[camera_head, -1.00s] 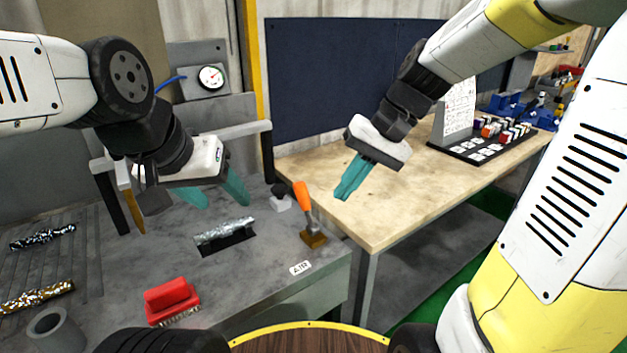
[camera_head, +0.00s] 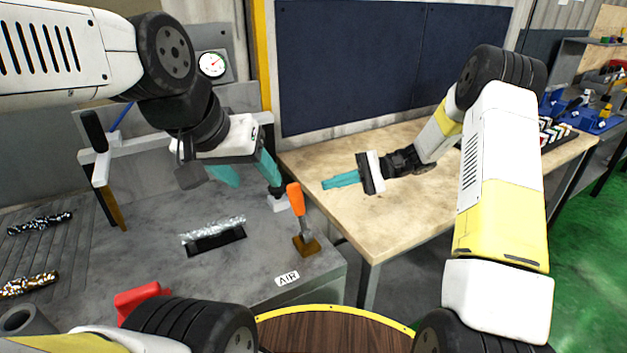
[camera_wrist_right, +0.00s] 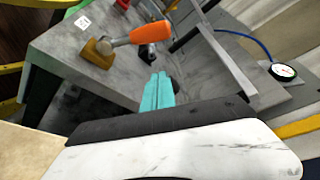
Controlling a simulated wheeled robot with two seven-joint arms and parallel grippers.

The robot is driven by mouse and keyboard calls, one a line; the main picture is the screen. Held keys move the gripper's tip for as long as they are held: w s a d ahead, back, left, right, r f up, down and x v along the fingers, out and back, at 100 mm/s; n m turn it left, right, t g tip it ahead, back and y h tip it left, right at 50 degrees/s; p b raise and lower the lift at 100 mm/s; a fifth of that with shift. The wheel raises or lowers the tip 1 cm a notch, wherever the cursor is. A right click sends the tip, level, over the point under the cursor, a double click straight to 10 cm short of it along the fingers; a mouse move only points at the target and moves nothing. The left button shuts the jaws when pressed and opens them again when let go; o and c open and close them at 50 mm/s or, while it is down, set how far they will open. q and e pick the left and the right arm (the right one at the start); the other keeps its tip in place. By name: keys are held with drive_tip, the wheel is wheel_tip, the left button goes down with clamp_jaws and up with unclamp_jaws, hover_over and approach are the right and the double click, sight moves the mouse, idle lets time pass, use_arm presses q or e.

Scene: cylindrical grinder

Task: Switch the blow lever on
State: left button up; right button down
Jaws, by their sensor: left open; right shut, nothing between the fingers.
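The blow lever (camera_head: 297,205) has an orange handle on a brass-coloured base and stands near the right end of the grey machine table, behind an "AIR" label (camera_head: 287,278). In the head view its handle points up with a slight tilt to the left. The lever also shows in the right wrist view (camera_wrist_right: 140,36), beyond the fingertips. My right gripper (camera_head: 326,184) is shut and empty, to the right of the handle and apart from it, fingers pointing left. It also shows in the right wrist view (camera_wrist_right: 158,82). My left gripper (camera_head: 252,182) is open, left of the lever, over the table's back.
A small black knob on a light base (camera_head: 277,200) stands behind the lever. A shiny workpiece on a black holder (camera_head: 215,238) lies left of it. A red block (camera_head: 140,298) is at the front. The wooden bench (camera_head: 400,215) is mostly bare. A pressure gauge (camera_head: 212,64) is behind.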

sight(297, 193)
drive_tip(key=shift+w+f, duration=0.2)
drive_tip(key=shift+w, duration=0.05)
drive_tip(key=x, duration=0.9)
drive_tip(key=shift+s+a, duration=0.25)
drive_tip(key=shift+a, duration=0.05)
drive_tip(key=shift+s+r, duration=0.15)
drive_tip(key=shift+s, duration=0.15)
drive_tip(key=shift+s+d+r, duration=0.4)
drive_tip(key=shift+s+d, duration=0.05)
drive_tip(key=shift+s, duration=0.1)
drive_tip(key=shift+s+d+r, duration=0.4)
drive_tip(key=shift+s, duration=0.2)
